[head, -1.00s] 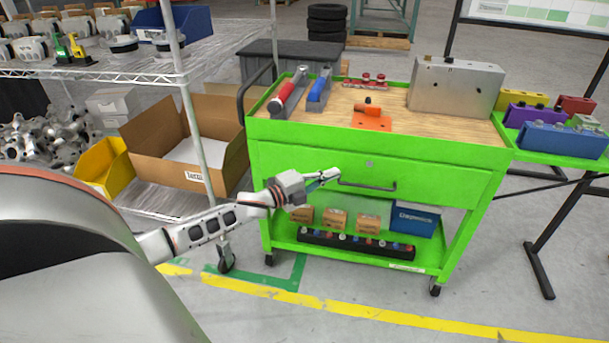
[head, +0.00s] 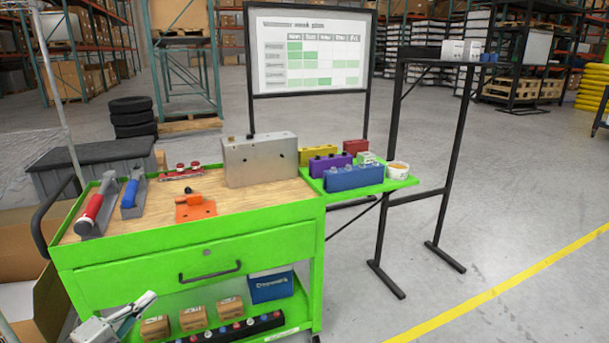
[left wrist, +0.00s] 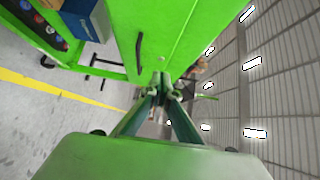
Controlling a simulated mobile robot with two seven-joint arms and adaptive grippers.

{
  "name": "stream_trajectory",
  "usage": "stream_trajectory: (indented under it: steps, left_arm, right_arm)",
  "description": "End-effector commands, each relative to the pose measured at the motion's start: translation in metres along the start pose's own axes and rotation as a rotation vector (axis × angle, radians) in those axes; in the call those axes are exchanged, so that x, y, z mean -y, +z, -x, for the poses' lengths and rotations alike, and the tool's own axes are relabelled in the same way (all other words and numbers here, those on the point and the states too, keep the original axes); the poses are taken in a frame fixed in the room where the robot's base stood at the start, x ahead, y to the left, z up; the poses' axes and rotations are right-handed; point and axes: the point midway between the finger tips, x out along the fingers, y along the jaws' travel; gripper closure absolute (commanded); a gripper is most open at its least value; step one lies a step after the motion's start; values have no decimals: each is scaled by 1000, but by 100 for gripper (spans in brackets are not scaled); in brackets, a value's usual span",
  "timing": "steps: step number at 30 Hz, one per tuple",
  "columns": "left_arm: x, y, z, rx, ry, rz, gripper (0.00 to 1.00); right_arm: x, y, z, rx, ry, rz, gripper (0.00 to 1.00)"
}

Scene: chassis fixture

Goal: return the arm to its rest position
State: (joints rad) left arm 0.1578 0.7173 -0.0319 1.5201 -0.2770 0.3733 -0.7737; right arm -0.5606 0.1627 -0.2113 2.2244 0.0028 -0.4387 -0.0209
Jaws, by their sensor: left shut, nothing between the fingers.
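My left gripper (head: 146,299) is in front of the green cart (head: 160,281), below and left of its drawer handle (head: 210,272). In the left wrist view its two fingers (left wrist: 161,82) come together at the tips with nothing between them. The green cart front (left wrist: 185,30) with the dark handle (left wrist: 139,55) lies beyond them; contact cannot be told. Only the gripper end of my left arm shows at the lower left of the head view. My right gripper is in neither view.
The cart top holds an orange bracket (head: 194,208), a metal box (head: 260,160) and red and blue tools. Small cartons and a blue box (head: 270,286) sit on the lower shelf. A black-framed stand (head: 455,160) is on the right. Floor (head: 480,210) at right is open.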

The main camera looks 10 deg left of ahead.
Motion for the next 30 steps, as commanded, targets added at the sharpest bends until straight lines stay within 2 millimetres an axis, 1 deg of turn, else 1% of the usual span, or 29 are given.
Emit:
stream_trajectory:
  steps: [1, 2, 5, 6, 8, 9, 11, 12, 14, 15, 18, 21, 24, 29, 30]
  left_arm:
    - [-11, -11, 4, -2, 13, 29, 100]
    - [-17, -18, 6, -1, 23, 52, 100]
    - [-49, -56, 22, 7, 75, 169, 100]
    - [-64, -76, 31, 15, 101, 232, 100]
    - [-86, -108, 48, 31, 145, 337, 100]
    - [-98, -130, 60, 45, 175, 410, 100]
    - [-115, -162, 79, 71, 219, 522, 100]
    - [-124, -184, 92, 91, 249, 599, 100]
    - [-134, -212, 112, 124, 291, 705, 100]
    - [-139, -229, 124, 146, 315, 770, 100]
    - [-146, -265, 151, 201, 368, 913, 100]
    - [-148, -295, 174, 257, 412, 1039, 100]
    - [-146, -319, 195, 313, 449, 1152, 100]
    - [-139, -352, 225, 405, 498, 1315, 100]
    - [-133, -354, 226, 414, 497, 1333, 100]
  right_arm:
    - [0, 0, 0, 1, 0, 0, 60]
    - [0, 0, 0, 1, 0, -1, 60]
    - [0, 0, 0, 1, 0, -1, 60]
    - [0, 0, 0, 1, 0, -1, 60]
    - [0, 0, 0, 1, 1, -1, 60]
    - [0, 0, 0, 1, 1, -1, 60]
    - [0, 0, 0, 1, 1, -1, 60]
    - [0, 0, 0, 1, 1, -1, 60]
    - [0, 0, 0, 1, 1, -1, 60]
    - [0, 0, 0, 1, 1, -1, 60]
    - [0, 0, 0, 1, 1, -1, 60]
    - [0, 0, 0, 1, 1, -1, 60]
    - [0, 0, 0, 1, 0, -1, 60]
    - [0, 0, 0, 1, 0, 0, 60]
    - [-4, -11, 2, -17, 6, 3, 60]
